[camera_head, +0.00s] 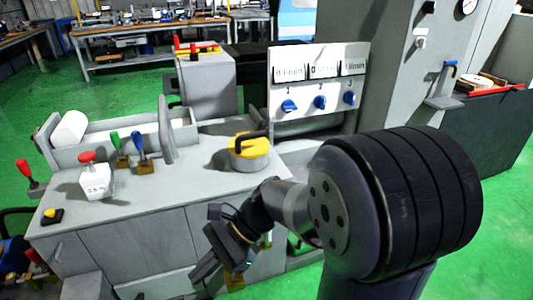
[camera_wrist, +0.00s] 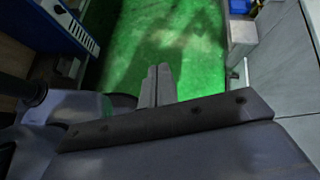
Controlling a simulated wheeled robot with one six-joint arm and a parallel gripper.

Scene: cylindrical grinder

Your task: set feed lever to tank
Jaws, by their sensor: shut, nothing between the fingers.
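My gripper (camera_head: 203,272) is shut and empty in front of the grey machine's cabinet face, low in the head view. In the wrist view the two fingertips (camera_wrist: 157,85) lie together over green floor. I cannot tell which lever is the feed lever. A green-handled lever (camera_head: 116,141) and a blue-handled lever (camera_head: 139,145) stand on the bench top, each on a brownish base. A red-handled lever (camera_head: 24,170) is at the left end. A brownish block (camera_head: 235,283) shows right beside my gripper, and what it belongs to is partly hidden. No tank label is readable.
A white panel with three blue knobs (camera_head: 320,102) stands at the back. A yellow-topped round part (camera_head: 250,150) and a white box with a red knob (camera_head: 95,180) are on the bench top. Green floor (camera_wrist: 165,45) is open ahead of the fingers, with a grey cabinet (camera_wrist: 290,70) at right.

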